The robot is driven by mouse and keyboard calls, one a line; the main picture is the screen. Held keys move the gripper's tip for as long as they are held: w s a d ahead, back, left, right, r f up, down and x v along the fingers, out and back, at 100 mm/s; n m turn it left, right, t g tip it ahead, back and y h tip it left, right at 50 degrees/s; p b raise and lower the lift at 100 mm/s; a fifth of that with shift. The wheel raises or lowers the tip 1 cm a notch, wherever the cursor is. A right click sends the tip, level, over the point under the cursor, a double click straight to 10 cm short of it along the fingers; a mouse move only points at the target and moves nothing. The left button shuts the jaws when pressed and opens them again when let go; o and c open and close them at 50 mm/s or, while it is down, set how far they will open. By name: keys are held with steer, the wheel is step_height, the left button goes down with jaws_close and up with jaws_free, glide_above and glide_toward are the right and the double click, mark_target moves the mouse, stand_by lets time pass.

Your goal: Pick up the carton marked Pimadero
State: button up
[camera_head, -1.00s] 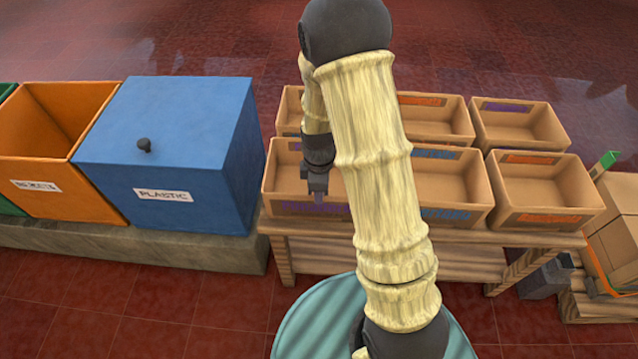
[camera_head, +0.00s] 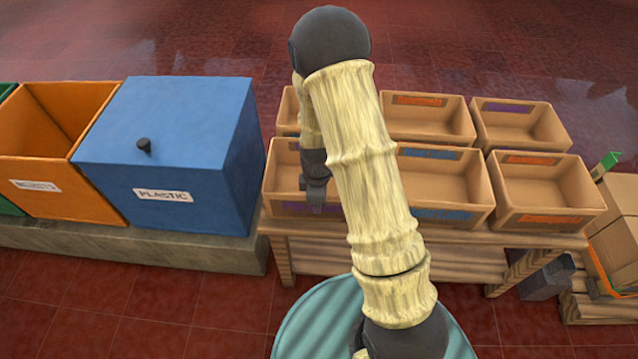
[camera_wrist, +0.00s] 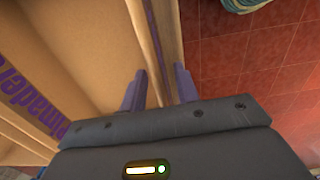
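The carton marked Pimadero is an open tan cardboard box (camera_head: 283,178), front left on the wooden stand in the head view, partly hidden behind my arm. In the wrist view the carton (camera_wrist: 90,45) fills the left side, with purple "Pimadero" lettering on an inner wall. My gripper (camera_wrist: 160,78) is open, its two fingers apart on either side of the carton's near wall edge. Contact with the wall cannot be told. In the head view my gripper (camera_head: 316,195) points down at that near wall.
Several similar open cartons, including one at the right (camera_head: 545,190), stand close together on the wooden stand (camera_head: 400,268). A closed blue plastic bin (camera_head: 180,150) and an open orange bin (camera_head: 60,125) stand to the left. Red tiled floor lies in front.

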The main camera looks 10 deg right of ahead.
jaws_close()
stand_by(1.3)
